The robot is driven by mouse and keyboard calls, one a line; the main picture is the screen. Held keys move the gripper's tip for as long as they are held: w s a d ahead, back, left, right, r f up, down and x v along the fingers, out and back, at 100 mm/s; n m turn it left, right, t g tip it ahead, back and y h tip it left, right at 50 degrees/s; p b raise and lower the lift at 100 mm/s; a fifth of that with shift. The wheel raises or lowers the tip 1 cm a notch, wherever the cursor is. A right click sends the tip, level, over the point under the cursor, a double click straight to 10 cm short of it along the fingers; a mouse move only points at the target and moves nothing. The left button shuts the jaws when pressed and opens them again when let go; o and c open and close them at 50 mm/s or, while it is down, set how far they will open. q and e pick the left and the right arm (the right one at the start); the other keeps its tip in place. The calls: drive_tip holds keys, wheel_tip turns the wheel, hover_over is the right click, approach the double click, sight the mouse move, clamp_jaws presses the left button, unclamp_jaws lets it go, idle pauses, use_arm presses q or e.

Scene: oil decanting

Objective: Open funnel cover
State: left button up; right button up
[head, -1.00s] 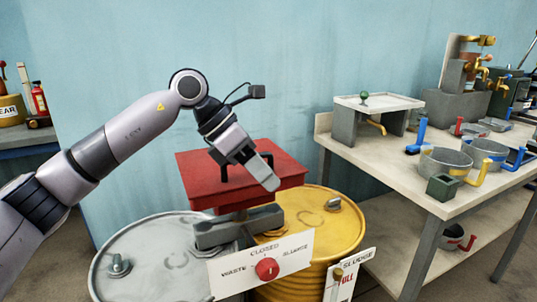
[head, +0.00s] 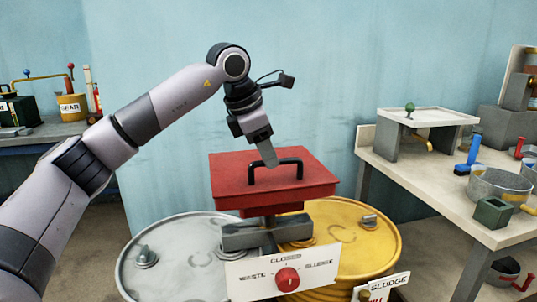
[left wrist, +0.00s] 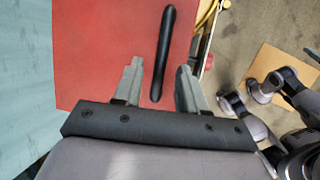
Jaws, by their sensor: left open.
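The red funnel cover (head: 235,178) lies flat and closed on top of the funnel, above the grey and yellow drums. Its black bar handle (head: 290,161) stands up from the lid. My left gripper (head: 270,160) points down above the lid, at the left part of the handle. In the left wrist view, my left gripper (left wrist: 158,85) is open. The black handle (left wrist: 163,55) runs lengthwise between its two fingers, closer to the right one, with the red cover (left wrist: 95,50) behind. Whether the fingers touch the handle cannot be told. My right gripper is not in view.
A sign with a red knob (head: 288,279) is in front of the funnel. The grey drum (head: 180,275) and yellow drum (head: 365,245) stand below. A workbench (head: 400,175) with metal pans is at the right, another bench (head: 50,135) at the back left.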

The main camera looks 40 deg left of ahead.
use_arm(q)
drive_tip(key=shift+w+f, duration=0.2)
drive_tip(key=shift+f, duration=0.15)
drive_tip(key=shift+d, duration=0.1)
clamp_jaws()
